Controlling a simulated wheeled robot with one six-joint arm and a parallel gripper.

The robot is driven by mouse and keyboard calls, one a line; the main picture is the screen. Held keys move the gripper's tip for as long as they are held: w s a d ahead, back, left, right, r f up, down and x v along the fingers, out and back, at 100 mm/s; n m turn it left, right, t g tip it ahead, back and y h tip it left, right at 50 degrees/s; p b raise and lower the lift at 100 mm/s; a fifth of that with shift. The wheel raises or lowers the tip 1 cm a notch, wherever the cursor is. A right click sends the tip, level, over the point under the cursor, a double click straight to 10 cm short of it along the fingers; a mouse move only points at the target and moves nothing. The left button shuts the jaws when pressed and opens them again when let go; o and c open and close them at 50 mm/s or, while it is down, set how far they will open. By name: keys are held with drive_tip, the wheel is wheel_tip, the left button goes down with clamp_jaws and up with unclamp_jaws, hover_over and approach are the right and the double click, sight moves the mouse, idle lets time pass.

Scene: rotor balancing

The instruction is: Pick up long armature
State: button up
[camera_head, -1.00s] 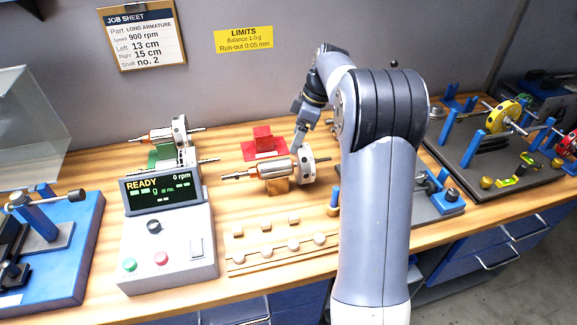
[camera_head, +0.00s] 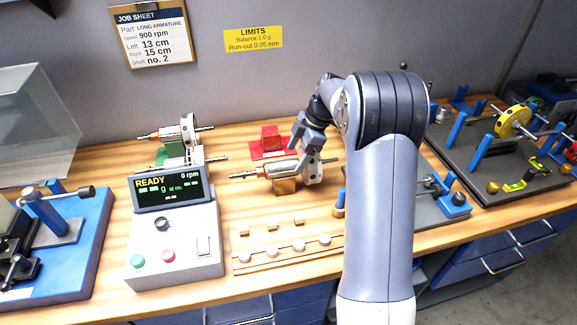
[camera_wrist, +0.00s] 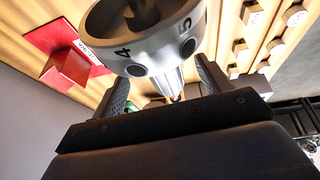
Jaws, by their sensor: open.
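A long armature (camera_head: 285,169) with a copper-coloured end, a metal body and a pale numbered disc lies across a tan block (camera_head: 285,187) at mid-bench. My gripper (camera_head: 300,153) is low over it, near the disc end. In the wrist view the disc (camera_wrist: 145,45), marked 4 and 5, looms just ahead of my gripper (camera_wrist: 163,74). The fingers are apart, with metal of the armature showing between them. I cannot tell whether either finger touches it.
Another armature (camera_head: 180,133) sits on a green stand behind the display box (camera_head: 172,240). A red stand (camera_head: 270,142) is just behind the tan block. Small weights (camera_head: 299,247) lie in front. A dark balancing stand (camera_head: 490,165) is at right.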

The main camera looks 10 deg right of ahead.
sight(291, 160)
drive_tip(key=shift+p+x, duration=0.4)
drive_tip(key=shift+x, duration=1.5)
drive_tip(key=shift+a, duration=0.15)
drive_tip(key=shift+c, duration=0.5)
drive_tip(key=shift+r, duration=0.1)
clamp_jaws()
drive_tip(key=shift+w+r, duration=0.1)
drive_tip(key=shift+r, duration=0.1)
